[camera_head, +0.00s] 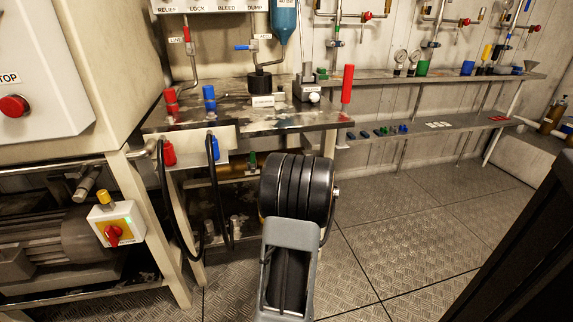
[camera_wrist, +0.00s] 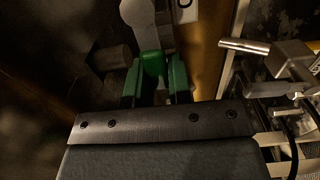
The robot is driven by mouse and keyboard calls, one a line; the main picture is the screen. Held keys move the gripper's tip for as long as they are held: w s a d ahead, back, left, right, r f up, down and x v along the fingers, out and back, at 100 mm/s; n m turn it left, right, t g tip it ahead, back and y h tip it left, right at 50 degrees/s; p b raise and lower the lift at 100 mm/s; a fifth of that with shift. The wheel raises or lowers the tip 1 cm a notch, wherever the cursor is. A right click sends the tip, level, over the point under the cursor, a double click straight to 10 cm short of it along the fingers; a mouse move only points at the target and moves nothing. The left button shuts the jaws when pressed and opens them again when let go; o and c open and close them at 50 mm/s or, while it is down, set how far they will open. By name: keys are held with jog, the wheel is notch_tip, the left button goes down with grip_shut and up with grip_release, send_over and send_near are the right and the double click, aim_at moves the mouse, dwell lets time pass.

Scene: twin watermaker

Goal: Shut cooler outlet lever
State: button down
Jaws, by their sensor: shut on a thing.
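The cooler outlet lever, as far as I can tell, is the green handle (camera_wrist: 152,64) at the upper middle of the wrist view. A grey rounded part (camera_wrist: 138,14) adjoins its far end. In the head view my black wrist hides the fingers. A small green piece (camera_head: 252,159) shows under the bench, just beyond my wrist, by a brass cylinder (camera_head: 228,163). The lever's exact angle is hard to tell.
A metal bench (camera_head: 245,122) stands above and beyond my wrist. Black hoses (camera_head: 214,190) hang from red and blue fittings to the left. In the wrist view, a metal fitting with a bar handle (camera_wrist: 245,47) is close on the right. The floor (camera_head: 425,210) to the right is clear.

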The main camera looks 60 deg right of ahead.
dwell(0.3)
jog(key=c, duration=1)
grip_release()
jog(key=shift+c, duration=0.2)
jog(key=p+v, duration=0.3)
jog(key=v, duration=1.1)
